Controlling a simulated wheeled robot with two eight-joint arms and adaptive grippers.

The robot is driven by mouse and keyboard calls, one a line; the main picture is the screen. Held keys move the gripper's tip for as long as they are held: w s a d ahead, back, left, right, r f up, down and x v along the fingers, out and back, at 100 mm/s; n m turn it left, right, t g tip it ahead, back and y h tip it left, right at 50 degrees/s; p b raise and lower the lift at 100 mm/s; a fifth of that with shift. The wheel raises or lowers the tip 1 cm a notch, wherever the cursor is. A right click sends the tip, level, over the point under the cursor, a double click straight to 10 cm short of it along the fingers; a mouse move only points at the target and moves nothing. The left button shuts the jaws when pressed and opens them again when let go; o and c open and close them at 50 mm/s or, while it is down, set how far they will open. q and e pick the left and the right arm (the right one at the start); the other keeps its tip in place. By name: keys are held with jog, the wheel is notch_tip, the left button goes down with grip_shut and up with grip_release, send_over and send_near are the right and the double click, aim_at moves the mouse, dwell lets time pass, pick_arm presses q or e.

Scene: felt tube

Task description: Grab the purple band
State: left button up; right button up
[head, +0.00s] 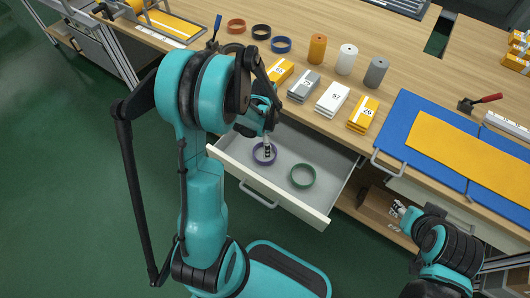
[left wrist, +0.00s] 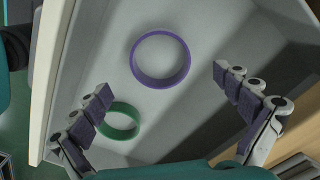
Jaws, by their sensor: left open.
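The purple band (head: 256,158) lies flat on the floor of the open drawer (head: 284,200), left of a green band (head: 303,185). My left gripper (head: 267,150) points down over the purple band, and its fingers overlap the band in the head view. In the left wrist view the purple band (left wrist: 161,81) is whole and uncovered, ahead of the spread fingers. The left gripper (left wrist: 161,86) is open with nothing between its fingers. My right gripper (head: 399,210) is at the lower right, far from the band; its jaws are too small to read.
The green band (left wrist: 122,134) lies near the left finger in the wrist view. Drawer walls surround both bands, and the tabletop overhangs the back. On the table are other bands (head: 236,26), rolls (head: 346,58), numbered boxes (head: 332,99) and a blue mat (head: 400,112).

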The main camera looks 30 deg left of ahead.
aim_at(259, 145)
pick_arm(q)
jog(key=f+b, duration=0.2)
jog(key=f, duration=0.1)
jog(key=f+b, duration=0.1)
jog(key=f, duration=0.3)
jog(key=shift+w+d+f+b, duration=0.1)
jog(key=shift+d+f+b, duration=0.1)
jog(key=shift+b, duration=0.15)
jog(key=shift+r, duration=0.2)
jog(key=c, duration=0.9)
